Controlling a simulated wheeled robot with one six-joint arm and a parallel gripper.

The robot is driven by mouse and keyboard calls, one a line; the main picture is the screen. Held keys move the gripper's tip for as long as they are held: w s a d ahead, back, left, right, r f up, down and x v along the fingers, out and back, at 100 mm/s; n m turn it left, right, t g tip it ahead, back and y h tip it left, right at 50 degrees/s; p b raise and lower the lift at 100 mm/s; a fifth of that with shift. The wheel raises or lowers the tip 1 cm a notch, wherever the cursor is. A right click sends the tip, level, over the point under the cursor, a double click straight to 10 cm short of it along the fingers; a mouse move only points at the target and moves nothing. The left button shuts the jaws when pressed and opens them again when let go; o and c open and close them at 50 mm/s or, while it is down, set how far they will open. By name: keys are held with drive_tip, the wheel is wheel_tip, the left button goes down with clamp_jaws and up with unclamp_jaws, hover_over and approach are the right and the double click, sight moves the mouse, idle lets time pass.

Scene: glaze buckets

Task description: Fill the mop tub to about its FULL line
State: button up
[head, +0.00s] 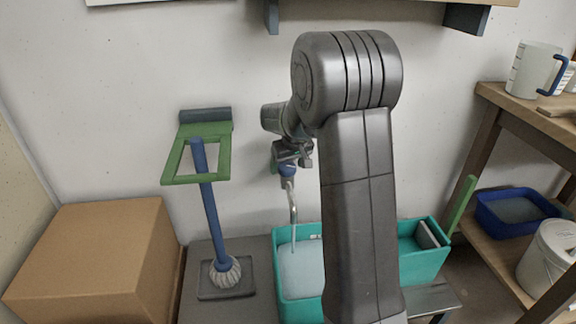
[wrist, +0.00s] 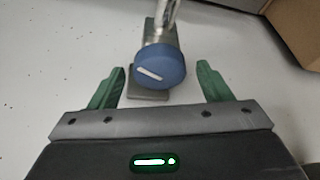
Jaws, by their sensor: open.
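The teal mop tub (head: 410,262) stands below the wall tap, partly hidden behind my arm. Pale bluish liquid (head: 302,272) shows in its left part; no FULL line can be made out. The tap's blue knob (head: 288,170) is on the wall above, and its metal spout (head: 292,200) bends down over the tub. A thin pale line runs from the spout to the liquid, like a stream. In the wrist view the round knob (wrist: 160,66) has a slanted white mark. My gripper (wrist: 160,72) is open, its green fingers on either side of the knob, apart from it.
A cardboard box (head: 90,250) stands at left, beside a blue-handled mop (head: 210,215) and a green frame (head: 200,155). At right, a wooden shelf unit (head: 490,120) holds a white jug (head: 533,70), a blue basin (head: 512,212) and a white bucket (head: 550,258).

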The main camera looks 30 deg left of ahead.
drive_tip(key=c, duration=1)
drive_tip(key=shift+r+p, duration=0.1)
drive_tip(key=shift+p, duration=0.2)
drive_tip(key=shift+n+y+p, duration=0.3)
drive_tip(key=shift+n+p, duration=0.15)
drive_tip(key=shift+n, duration=0.25)
drive_tip(key=shift+w+n+g+p, duration=0.15)
drive_tip(key=shift+n+g+p, duration=0.65)
drive_tip(key=shift+n, duration=1.3)
